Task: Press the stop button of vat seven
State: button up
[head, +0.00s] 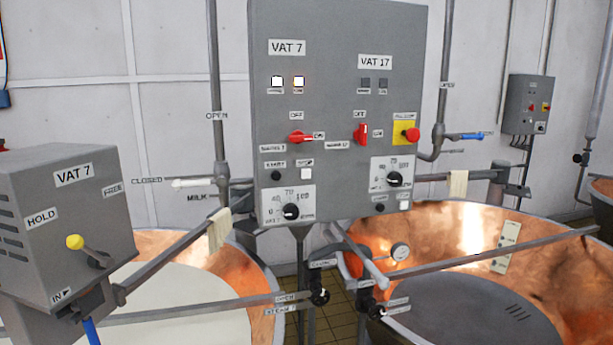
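The grey control panel (340,45) hangs in the middle of the head view, with a VAT 7 column on the left and a VAT 17 column on the right. The white stop button (306,174) of vat seven sits under a small STOP label, right of a black start button (276,175). Vat seven's red switch (301,137) lies level, toward ON. My gripper is not in view.
A red mushroom button (412,134) on yellow sits at the panel's right. A grey VAT 7 box (65,215) with a yellow-knobbed lever stands front left. Bars and pipes cross before the copper vats (480,225). Directly before the panel's buttons nothing blocks the view.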

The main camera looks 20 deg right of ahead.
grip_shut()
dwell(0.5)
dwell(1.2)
